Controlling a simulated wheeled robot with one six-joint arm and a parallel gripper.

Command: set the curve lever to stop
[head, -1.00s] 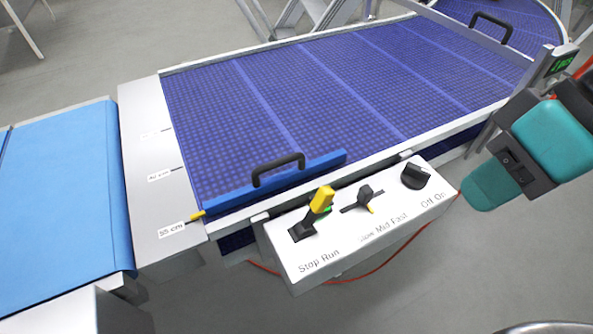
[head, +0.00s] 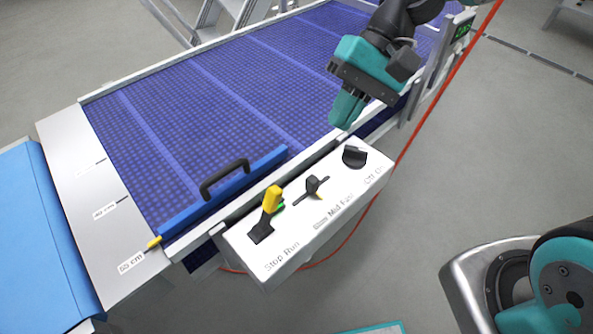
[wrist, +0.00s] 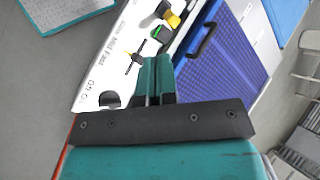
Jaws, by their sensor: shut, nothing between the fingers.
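The curve lever (head: 271,203) has a yellow handle and stands in a black slot at the left end of the white control box (head: 300,232), by the words Stop and Run. Its handle leans toward the Run side, where a bit of green shows. It also shows in the wrist view (wrist: 172,20), beyond my fingertips. My gripper (head: 343,112) is shut and empty. In the head view it is above the box's right end, behind the black knob, apart from the lever.
A smaller slider (head: 314,187) marked Slow, Mid, Fast and a round knob (head: 354,156) marked Off and On sit right of the lever. A blue guide bar (head: 225,190) with a black handle lies along the blue belt's near edge. A red cable (head: 420,130) runs past the box.

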